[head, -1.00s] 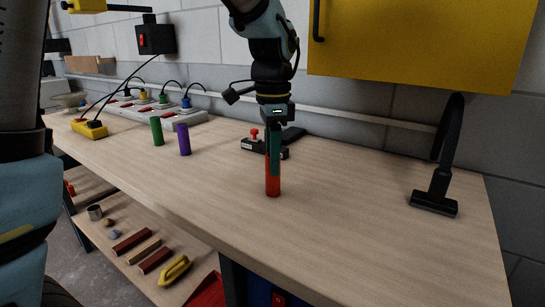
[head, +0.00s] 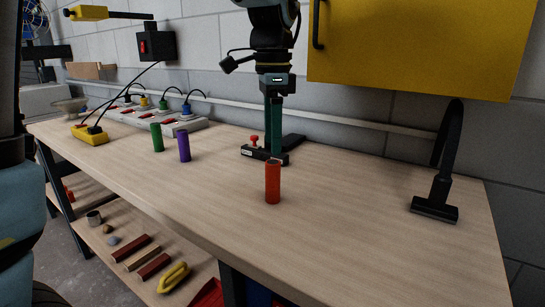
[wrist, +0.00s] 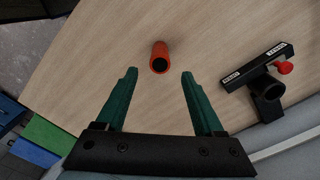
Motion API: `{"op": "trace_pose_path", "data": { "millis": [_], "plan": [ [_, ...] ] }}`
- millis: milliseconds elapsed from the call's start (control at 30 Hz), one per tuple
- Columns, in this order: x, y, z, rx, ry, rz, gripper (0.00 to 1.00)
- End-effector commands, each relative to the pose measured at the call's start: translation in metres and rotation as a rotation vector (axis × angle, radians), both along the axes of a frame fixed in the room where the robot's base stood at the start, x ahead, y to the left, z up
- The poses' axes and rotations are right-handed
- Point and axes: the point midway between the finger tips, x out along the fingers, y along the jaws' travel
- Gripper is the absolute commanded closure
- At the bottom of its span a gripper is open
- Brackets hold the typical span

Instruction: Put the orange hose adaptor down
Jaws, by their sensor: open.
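The orange hose adaptor (head: 273,182) is a red-orange tube standing upright on the wooden bench top (head: 340,210). In the wrist view its open top end (wrist: 160,58) shows beyond the fingertips. My gripper (head: 275,150) has green fingers and is behind and above the adaptor in the head view. In the wrist view the fingers (wrist: 158,73) are apart with nothing between them. The adaptor is clear of both fingers.
A black fixture with a red knob (head: 254,142) lies behind the adaptor. Green (head: 157,137) and purple (head: 184,145) tubes stand to the left, near a grey socket strip (head: 190,124). A black bent stand (head: 440,180) is at right. The front bench top is clear.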

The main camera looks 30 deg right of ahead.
Motion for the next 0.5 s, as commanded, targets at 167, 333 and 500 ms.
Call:
{"op": "trace_pose_path", "data": {
  "millis": [167, 333, 500],
  "plan": [
    [0.001, -0.001, 0.034, -0.003, -0.002, 0.0, 0.3],
    [0.0, -0.001, 0.051, -0.001, -0.001, 0.0, 0.3],
    [0.0, 0.0, 0.056, 0.0, 0.0, 0.0, 0.3]
  ]
}}
